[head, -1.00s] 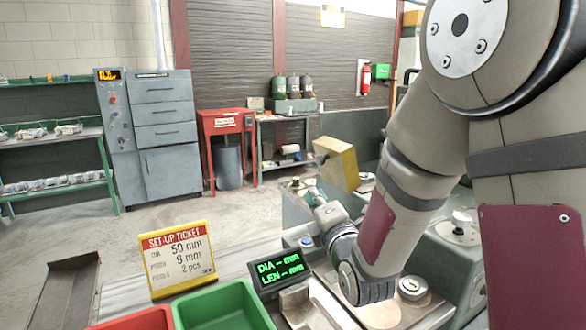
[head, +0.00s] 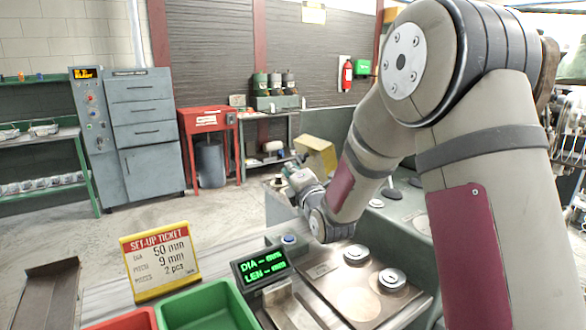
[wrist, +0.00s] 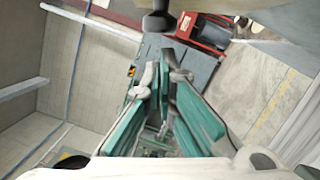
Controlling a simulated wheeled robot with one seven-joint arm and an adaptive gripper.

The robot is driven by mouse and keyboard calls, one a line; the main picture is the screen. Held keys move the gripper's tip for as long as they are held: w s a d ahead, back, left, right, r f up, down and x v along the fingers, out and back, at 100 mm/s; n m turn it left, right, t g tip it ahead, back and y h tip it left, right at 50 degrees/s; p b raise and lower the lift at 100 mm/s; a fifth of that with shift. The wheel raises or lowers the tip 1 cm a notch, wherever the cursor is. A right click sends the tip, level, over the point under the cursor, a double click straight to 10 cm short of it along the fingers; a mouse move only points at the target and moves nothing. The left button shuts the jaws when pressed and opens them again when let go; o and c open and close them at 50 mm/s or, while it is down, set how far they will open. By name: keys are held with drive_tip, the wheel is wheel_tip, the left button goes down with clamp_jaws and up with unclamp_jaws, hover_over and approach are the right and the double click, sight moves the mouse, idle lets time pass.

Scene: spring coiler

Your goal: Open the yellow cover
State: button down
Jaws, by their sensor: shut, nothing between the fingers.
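The yellow cover (head: 318,154) stands tilted at the far end of the grey machine, right of the middle in the head view. Whether it is hinged there is too small to tell. My gripper (head: 286,169) is just left of and a little below the cover, seen from behind. The fingers (wrist: 163,72) are teal and close together in the wrist view, with nothing seen between them. Contact with the cover cannot be told.
The machine top carries round metal caps (head: 392,279) below my forearm. A green readout (head: 262,266), a set-up ticket (head: 160,260) and a green bin (head: 208,306) stand at the front. A red stand (head: 207,118) and grey cabinet (head: 143,130) are farther back across open floor.

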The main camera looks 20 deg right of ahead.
drive_tip(key=shift+d+r, duration=0.1)
drive_tip(key=shift+d, duration=0.15)
drive_tip(key=shift+w+d+r+m+b, duration=0.15)
drive_tip(key=shift+d+r+m+b, duration=0.25)
drive_tip(key=shift+r, duration=0.3)
drive_tip(key=shift+w+d+r+m+b, duration=0.15)
drive_tip(key=shift+d+r+m+b, duration=0.15)
drive_tip(key=shift+d+r, duration=0.3)
drive_tip(key=shift+a, duration=0.1)
drive_tip(key=shift+a, duration=0.1)
